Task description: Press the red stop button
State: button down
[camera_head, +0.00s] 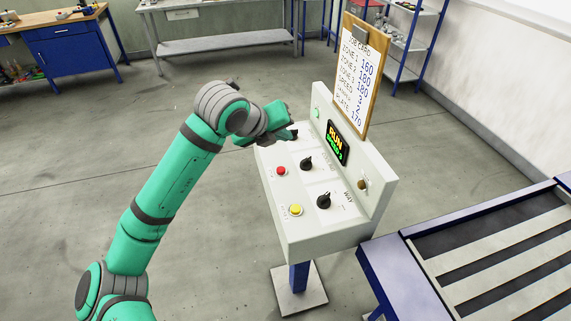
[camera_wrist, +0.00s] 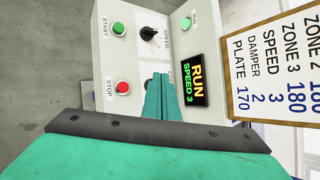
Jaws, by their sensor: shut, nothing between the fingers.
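The red stop button (camera_head: 281,171) sits on the sloped top of the white control panel (camera_head: 273,200). In the wrist view the red button (camera_wrist: 123,87) lies left of my fingers, beside the word STOP. My gripper (camera_head: 293,134) is over the far end of the panel in the head view, farther back than the red button. In the wrist view my gripper (camera_wrist: 161,82) has its teal fingers together and empty, between the red button and the display. I see no contact with the button. The fingers partly cover a knob and its label.
A green START button (camera_wrist: 118,28) and black SPEED knob (camera_wrist: 148,33) are close by. The display (camera_head: 337,143) reads RUN SPEED 3, beside a lit green lamp (camera_wrist: 186,22). A yellow button (camera_head: 295,209) is nearer. The job card (camera_head: 361,75) rises behind the panel.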

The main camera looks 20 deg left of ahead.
send_over(278, 174)
jog(key=f, duration=0.7)
jog(key=shift+w+d+f, duration=0.2)
jog(key=shift+d+f, duration=0.05)
jog(key=shift+f, duration=0.05)
jog(key=shift+a+f, duration=0.2)
jog(key=shift+f, duration=0.35)
jog(key=shift+s+a, duration=0.1)
dwell(0.5)
jog(key=shift+f, duration=0.1)
dwell(1.1)
jog(key=shift+s+f, duration=0.1)
jog(key=shift+f, duration=0.25)
